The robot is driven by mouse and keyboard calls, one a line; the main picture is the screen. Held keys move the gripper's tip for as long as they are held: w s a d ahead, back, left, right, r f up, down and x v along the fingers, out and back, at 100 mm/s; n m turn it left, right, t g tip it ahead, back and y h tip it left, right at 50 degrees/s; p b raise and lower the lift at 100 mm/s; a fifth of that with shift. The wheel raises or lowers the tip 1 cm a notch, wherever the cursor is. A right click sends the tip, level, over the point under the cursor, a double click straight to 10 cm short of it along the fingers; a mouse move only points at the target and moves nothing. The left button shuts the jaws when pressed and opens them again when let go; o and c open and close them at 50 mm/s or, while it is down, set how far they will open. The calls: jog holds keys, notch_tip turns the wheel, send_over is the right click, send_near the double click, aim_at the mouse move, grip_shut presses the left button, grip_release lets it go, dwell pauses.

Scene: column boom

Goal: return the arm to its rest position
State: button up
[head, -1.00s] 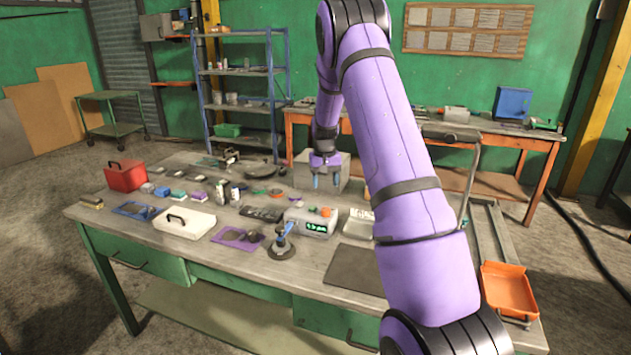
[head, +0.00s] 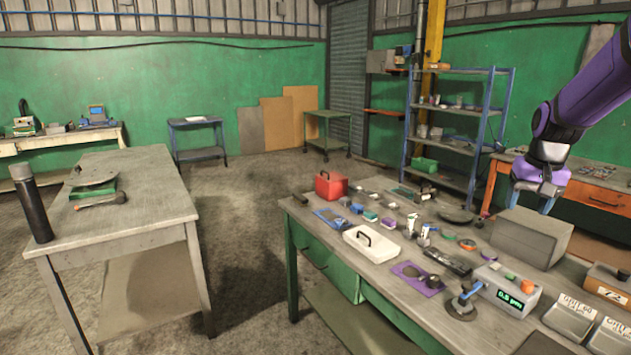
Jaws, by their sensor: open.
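My gripper (head: 533,198) hangs at the end of my purple arm at the right of the head view. Its fingers point down, with a gap between the blue tips, and it holds nothing that I can see. It appears above and behind the grey box (head: 530,236) on the workbench (head: 405,278). The box hides part of the view just below the fingers. Much of my arm lies outside the right edge of the picture.
Another table (head: 130,218) with a dark cylinder (head: 31,203) stands left. Open floor lies between. A blue shelf (head: 457,125) stands behind.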

jog(key=s+a+r+n+t, duration=0.1)
jog(key=s+a+r, duration=0.1)
jog(key=s+a, duration=0.3)
jog(key=s+a+r+n+t, duration=0.1)
jog(key=s+a, duration=0.5)
jog(key=s, duration=0.8)
jog(key=s+a+r+n+t, duration=0.1)
jog(key=s+a+r, duration=0.3)
jog(key=s, duration=0.5)
jog(key=shift+s+a+r+n, duration=0.15)
jog(key=shift+s+a+n, duration=0.15)
jog(key=shift+a+n, duration=0.45)
